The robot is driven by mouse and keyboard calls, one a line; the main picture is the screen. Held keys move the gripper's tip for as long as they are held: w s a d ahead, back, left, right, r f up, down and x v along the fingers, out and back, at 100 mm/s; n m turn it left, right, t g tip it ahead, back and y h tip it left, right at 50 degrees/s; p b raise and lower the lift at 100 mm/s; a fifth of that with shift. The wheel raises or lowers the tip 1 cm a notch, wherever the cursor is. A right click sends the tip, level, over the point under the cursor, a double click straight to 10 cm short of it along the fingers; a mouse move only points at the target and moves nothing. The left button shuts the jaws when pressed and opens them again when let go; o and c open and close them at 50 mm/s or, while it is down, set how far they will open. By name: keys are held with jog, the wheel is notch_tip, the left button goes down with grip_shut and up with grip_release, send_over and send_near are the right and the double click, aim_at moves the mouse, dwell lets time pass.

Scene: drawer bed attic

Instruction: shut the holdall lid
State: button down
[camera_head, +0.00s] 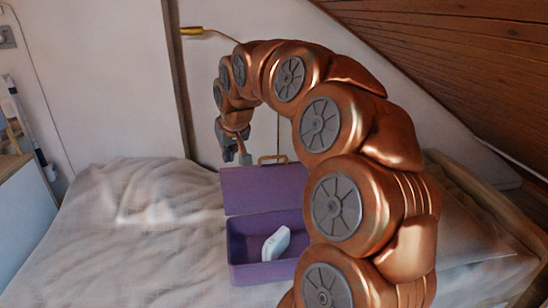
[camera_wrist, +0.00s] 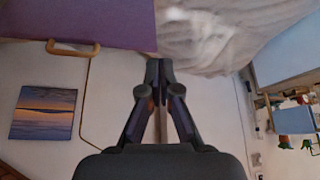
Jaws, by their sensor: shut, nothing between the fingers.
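The purple holdall (camera_head: 262,275) sits on the bed with its lid (camera_head: 262,190) open and standing up at the back. A tan handle (camera_head: 272,158) is on the lid's upper edge. In the wrist view the lid (camera_wrist: 85,20) fills the upper left, with its handle (camera_wrist: 73,48) below it. My gripper (camera_head: 243,157) is above and behind the lid's upper left corner. In the wrist view my gripper (camera_wrist: 160,66) has its fingers together and empty, just right of the lid. I cannot tell whether it touches the lid. My arm hides the holdall's right side.
A white object (camera_head: 276,243) lies inside the holdall. The rumpled bed (camera_head: 130,225) is clear to the left. A sloped wooden ceiling (camera_head: 460,60) is at the upper right. A picture (camera_wrist: 43,113) and a shelf (camera_wrist: 294,120) show in the wrist view.

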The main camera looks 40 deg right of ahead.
jog(key=w+d+m+h+b, duration=0.2)
jog(key=d+m+h, duration=0.15)
jog(key=d, duration=1.55)
jog(key=shift+t+y, duration=0.25)
jog(key=shift+t, duration=0.15)
jog(key=shift+w+d+f+p, duration=0.3)
jog(key=shift+f+p, duration=0.1)
jog(key=shift+f, duration=0.95)
jog(key=shift+w+d+f+p, duration=0.3)
jog(key=shift+w+f+p, duration=0.05)
jog(key=shift+f, duration=1.05)
jog(key=shift+w+d+f+p, duration=0.3)
jog(key=shift+f+p, duration=0.1)
jog(key=shift+f, duration=0.95)
jog(key=shift+s+b, duration=0.1)
jog(key=shift+b, duration=0.2)
